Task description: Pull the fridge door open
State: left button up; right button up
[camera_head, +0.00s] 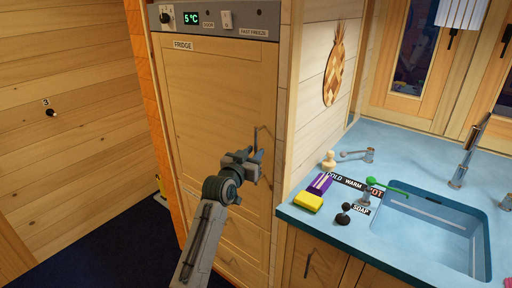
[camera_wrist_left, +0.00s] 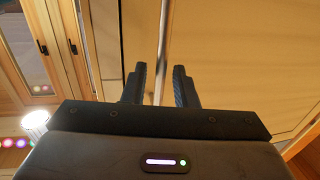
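The fridge door (camera_head: 215,100) is a wooden panel marked FRIDGE and looks shut. Its thin vertical handle (camera_head: 256,134) is near the door's right edge, partly hidden by my gripper. My left gripper (camera_head: 257,155) is at the handle in the head view. In the left wrist view the two dark fingers (camera_wrist_left: 160,70) stand apart, and the handle bar (camera_wrist_left: 163,40) runs between them with gaps on both sides. The gripper is open, not clamped on the bar. My right gripper is not in view.
A control panel (camera_head: 215,18) reading 5°C is above the door. Drawer fronts (camera_head: 222,234) are below it. At right a blue counter (camera_head: 330,240) holds a yellow sponge (camera_head: 308,201), taps and a sink (camera_head: 430,225). Dark floor (camera_head: 95,235) is open at left.

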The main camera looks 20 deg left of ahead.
pick_arm(q)
jog(key=shift+w+d, duration=0.1)
jog(key=shift+w, duration=1)
grip_shut()
jog(key=shift+s+f, duration=0.1)
jog(key=shift+s, duration=0.05)
